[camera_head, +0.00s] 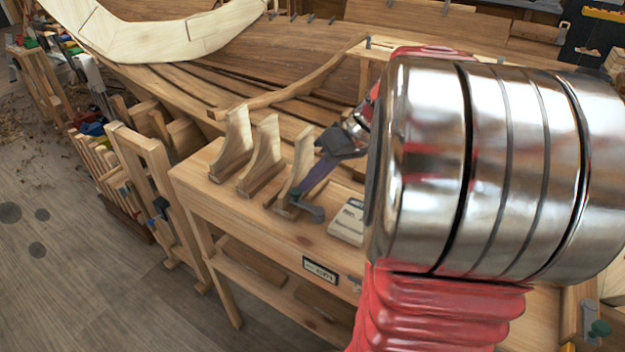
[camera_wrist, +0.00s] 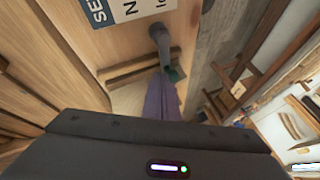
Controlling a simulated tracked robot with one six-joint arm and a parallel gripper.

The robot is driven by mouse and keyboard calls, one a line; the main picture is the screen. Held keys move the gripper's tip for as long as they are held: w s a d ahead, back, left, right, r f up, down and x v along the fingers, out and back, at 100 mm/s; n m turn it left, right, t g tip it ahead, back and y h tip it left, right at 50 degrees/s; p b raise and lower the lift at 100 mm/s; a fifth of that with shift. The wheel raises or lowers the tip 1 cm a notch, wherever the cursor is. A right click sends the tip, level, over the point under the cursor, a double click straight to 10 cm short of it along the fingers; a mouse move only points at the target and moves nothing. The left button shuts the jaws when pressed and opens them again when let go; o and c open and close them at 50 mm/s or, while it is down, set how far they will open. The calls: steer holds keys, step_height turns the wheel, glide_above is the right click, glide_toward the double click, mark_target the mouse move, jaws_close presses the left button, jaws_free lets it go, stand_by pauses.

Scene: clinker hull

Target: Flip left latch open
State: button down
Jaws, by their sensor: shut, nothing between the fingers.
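The left latch (camera_head: 308,208) is a grey lever with a dark green knob, on the bench top near its front edge, by the foot of a wooden bracket. In the wrist view the latch (camera_wrist: 159,42) is ahead of my fingers, with its green knob close to their tips. My gripper (camera_head: 303,190) has purple fingers, shut and empty, pointing down at the knob end. It also shows in the wrist view (camera_wrist: 163,90). I cannot tell whether the fingertips touch the knob. A similar grey lever with a green knob (camera_head: 592,320) is at the lower right, partly cut off.
Several curved wooden brackets (camera_head: 262,157) stand on the bench (camera_head: 235,207) left of the latch. A pale labelled block (camera_head: 347,222) lies just right of it. My arm hides much of the bench's right side. Wooden frames (camera_head: 150,185) stand left; open floor (camera_head: 75,285) lies in front.

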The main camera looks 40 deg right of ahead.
mark_target(301, 203)
steer(key=shift+a+n, duration=0.1)
steer(key=shift+n, duration=0.3)
steer(key=n+g, duration=0.1)
steer(key=a+n+g+y, duration=0.1)
steer(key=n, duration=0.1)
steer(key=shift+w+a, duration=0.15)
steer(key=shift+a, duration=0.05)
steer(key=n+g, duration=0.1)
steer(key=a+n+g, duration=0.1)
steer(key=n, duration=0.3)
steer(key=shift+a+g+y, duration=0.35)
steer(key=shift+g+y, duration=0.05)
steer(key=shift+s+a, duration=0.7)
steer(key=shift+s, duration=0.05)
steer(key=shift+s+a, duration=0.35)
steer(key=shift+s, duration=0.2)
steer(key=shift+s+a, duration=0.1)
steer(key=shift+s, duration=0.05)
steer(key=v, duration=1.3)
steer(key=shift+s+d+r, duration=0.15)
steer(key=shift+d+r, duration=0.1)
